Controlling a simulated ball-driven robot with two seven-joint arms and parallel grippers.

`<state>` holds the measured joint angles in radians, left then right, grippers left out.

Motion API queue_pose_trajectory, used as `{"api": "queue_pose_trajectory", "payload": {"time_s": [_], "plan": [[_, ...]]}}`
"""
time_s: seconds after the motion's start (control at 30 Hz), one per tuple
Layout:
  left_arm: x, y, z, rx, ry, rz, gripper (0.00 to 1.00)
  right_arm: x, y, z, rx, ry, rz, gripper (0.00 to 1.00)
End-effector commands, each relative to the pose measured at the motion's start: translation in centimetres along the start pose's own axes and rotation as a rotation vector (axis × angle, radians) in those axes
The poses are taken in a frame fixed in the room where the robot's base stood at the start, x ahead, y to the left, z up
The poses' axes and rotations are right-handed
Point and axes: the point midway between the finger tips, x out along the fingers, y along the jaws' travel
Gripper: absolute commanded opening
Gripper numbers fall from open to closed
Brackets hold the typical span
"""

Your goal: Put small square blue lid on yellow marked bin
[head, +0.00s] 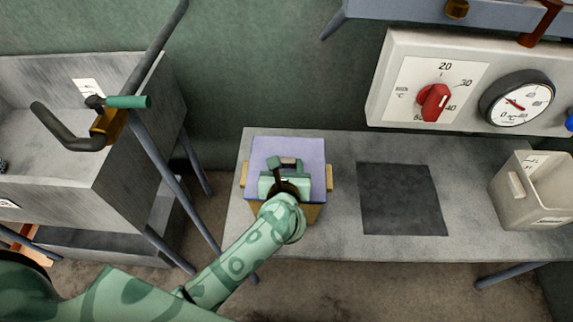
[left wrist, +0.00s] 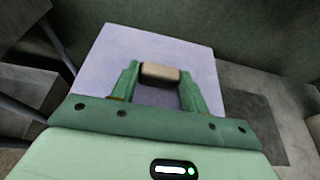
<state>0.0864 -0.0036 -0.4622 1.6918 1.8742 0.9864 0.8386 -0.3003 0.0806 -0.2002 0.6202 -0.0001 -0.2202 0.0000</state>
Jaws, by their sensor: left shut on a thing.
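The small square blue lid (head: 309,154) is a pale violet-blue plate with a beige handle (left wrist: 160,72) in its middle. It lies over the top of a yellowish bin (head: 312,213) at the left end of the grey table. The bin has beige grips at its sides; most of it is hidden under the lid and my arm. My left gripper (head: 286,170) is above the lid and shut on its handle, with a finger at each end of the handle in the left wrist view. I cannot tell whether the lid rests fully on the rim. My right gripper is out of view.
The grey table (head: 340,225) has a dark square plate (head: 402,199) in its middle and an open beige bin (head: 535,190) at the right. A control box (head: 410,85) with a red knob and gauge hangs behind. A metal sink (head: 110,165) with a tap stands at the left.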

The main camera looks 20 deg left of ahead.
Motion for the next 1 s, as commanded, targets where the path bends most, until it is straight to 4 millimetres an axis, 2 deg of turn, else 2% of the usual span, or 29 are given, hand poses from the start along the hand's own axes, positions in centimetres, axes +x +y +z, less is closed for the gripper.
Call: {"api": "queue_pose_trajectory", "payload": {"time_s": [0.03,0.1,0.47,0.63,0.9,1.0], "plan": [[0.0,0.0,-0.1,0.002,0.001,0.000,0.51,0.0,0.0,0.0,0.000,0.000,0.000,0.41],[0.0,0.0,-0.1,0.002,0.001,0.000,0.70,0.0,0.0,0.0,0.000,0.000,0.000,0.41],[-0.5,0.0,-0.1,0.002,0.002,0.000,0.70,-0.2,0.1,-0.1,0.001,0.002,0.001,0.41],[-3.5,0.0,0.2,0.000,0.001,-0.001,0.70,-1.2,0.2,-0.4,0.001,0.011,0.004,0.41],[-10.9,0.0,0.1,0.001,0.003,-0.001,0.70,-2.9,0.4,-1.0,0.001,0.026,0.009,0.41],[-13.2,0.0,0.1,0.001,0.003,0.000,0.70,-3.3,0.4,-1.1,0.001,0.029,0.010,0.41]]}}
